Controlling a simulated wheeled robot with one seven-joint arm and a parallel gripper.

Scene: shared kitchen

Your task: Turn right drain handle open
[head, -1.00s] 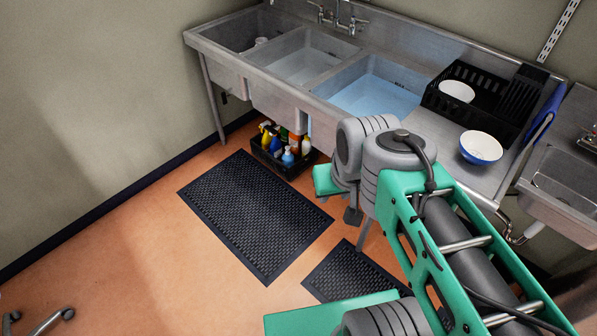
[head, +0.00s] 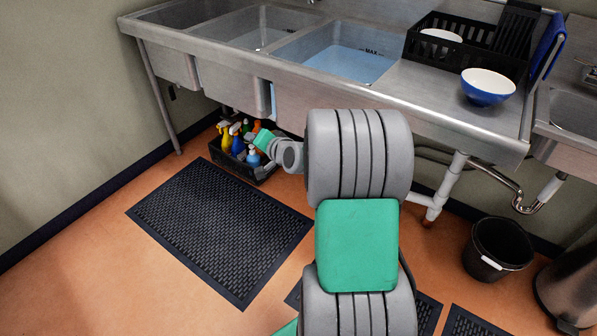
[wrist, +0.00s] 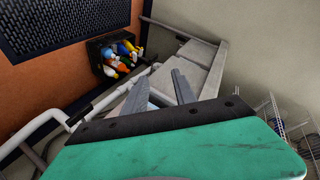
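The steel sink (head: 230,72) has several basins, and the right basin (head: 345,65) holds bluish water. I cannot make out the right drain handle in either current view; the underside of the basins is hidden in the head view. In the wrist view, my gripper (wrist: 159,82) shows two grey fingers spread apart with nothing visibly held between them. White pipes (wrist: 98,105) run behind and left of the fingers, below the sink. In the head view my arm reaches toward the sink's front, and the fingers cannot be made out.
A black crate of spray bottles (head: 245,170) stands on the floor under the sink; it also shows in the wrist view (wrist: 102,62). A black mat (head: 220,225) lies in front. A black bucket (head: 497,250), a dish rack (head: 478,52) and a blue bowl (head: 487,92) are at right.

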